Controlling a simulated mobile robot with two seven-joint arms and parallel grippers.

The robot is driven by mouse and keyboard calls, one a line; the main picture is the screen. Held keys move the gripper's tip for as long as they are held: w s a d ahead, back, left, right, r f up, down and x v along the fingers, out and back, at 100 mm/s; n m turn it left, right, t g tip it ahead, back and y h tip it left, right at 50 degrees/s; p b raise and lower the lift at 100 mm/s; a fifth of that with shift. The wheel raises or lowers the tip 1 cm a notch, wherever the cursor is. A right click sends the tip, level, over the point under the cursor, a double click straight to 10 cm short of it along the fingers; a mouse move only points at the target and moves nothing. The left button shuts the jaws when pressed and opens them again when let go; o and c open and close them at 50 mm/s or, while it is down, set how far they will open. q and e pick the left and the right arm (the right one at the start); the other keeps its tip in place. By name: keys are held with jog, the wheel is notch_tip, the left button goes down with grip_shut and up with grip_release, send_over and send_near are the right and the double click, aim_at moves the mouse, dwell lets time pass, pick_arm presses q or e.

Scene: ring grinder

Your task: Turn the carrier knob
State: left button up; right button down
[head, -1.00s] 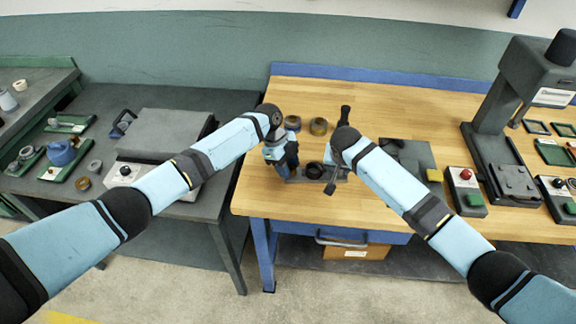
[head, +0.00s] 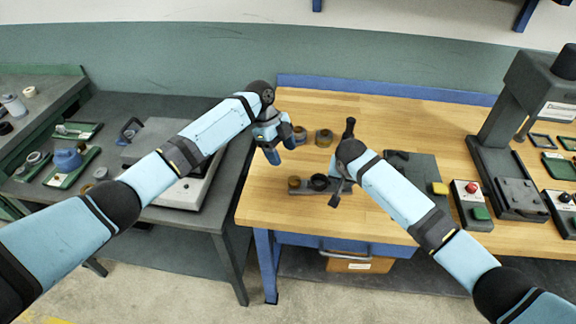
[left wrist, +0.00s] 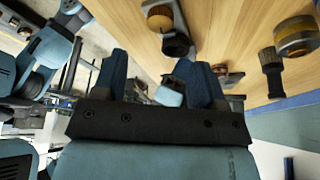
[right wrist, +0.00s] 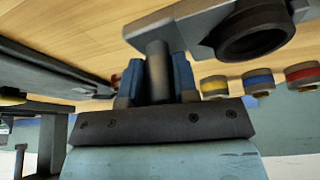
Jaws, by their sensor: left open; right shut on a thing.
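The carrier is a dark grey bar (head: 306,191) on the wooden bench, with a brass knob (head: 294,182) at its left end and a dark round cup (head: 319,182) beside it. The knob (left wrist: 160,18) and cup (left wrist: 178,45) also show at the top of the left wrist view. My left gripper (head: 279,149) is open and empty, above and behind the knob, apart from it. My right gripper (right wrist: 157,80) is shut on the carrier's grey round handle (right wrist: 157,65); the cup (right wrist: 255,28) shows beyond it. In the head view my right wrist hides this grip.
Bare wood lies in front of the carrier.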

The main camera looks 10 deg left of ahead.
pick_arm(q)
jog(key=shift+v, duration=1.3)
pick_arm(e)
jog(key=shift+w, duration=0.15)
jog(key=shift+w+a, duration=0.2)
jog(key=shift+w, duration=0.25)
jog(key=c, duration=0.8)
grip_release()
jog(key=v, duration=1.2)
